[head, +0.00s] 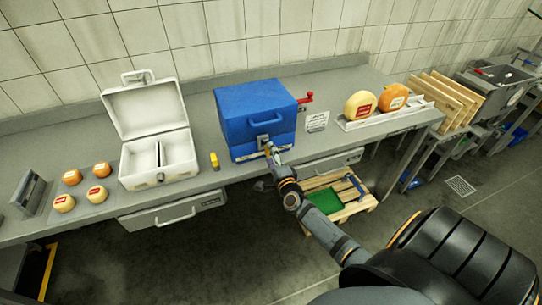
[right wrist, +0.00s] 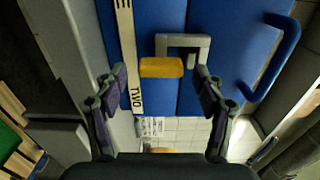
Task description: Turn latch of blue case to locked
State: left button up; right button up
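The blue case (head: 255,112) stands shut on the grey bench, with a latch on its front. In the right wrist view the latch shows as a grey bracket (right wrist: 196,42) with a yellow tab (right wrist: 162,67) against the blue case front (right wrist: 230,30). My right gripper (head: 271,149) is at the front of the case. In the right wrist view (right wrist: 161,84) its two fingers are spread, one on each side of the yellow tab, with visible gaps. A pale strip with dark lettering (right wrist: 127,50) runs beside the left finger. My left gripper is not in view.
An open white case (head: 150,175) stands left of the blue case, with a small yellow object (head: 214,160) between them. A red handle (head: 306,98) projects right of the blue case. Cheese wheels (head: 360,105) sit farther right. A pallet (head: 345,198) lies below the bench.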

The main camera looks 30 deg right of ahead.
jog(key=v, duration=1.2)
jog(key=s+a+f+n+g+y, duration=0.1)
jog(key=s+f+n+g, duration=0.25)
jog(key=f, duration=0.65)
jog(key=s+f+n+g+y, duration=0.15)
jog(key=s+f+n, duration=0.35)
jog(key=f, duration=0.5)
jog(key=s+a+f+n+g+y, duration=0.1)
jog(key=s+f+n+g, duration=0.25)
jog(key=f, duration=0.75)
jog(key=s+a+f+n+g, duration=0.2)
jog(key=s+f+n+g, duration=0.2)
jog(key=s+f, duration=0.3)
jog(key=s+a+f+n+g, duration=0.2)
jog(key=s+f+n, duration=0.3)
jog(key=s, duration=1.2)
notch_tip(320, 180, down, 2)
jog(key=shift+s+f+g, duration=0.1)
jog(key=shift+s+g, duration=0.3)
jog(key=shift+g, duration=0.45)
jog(key=shift+a, duration=0.1)
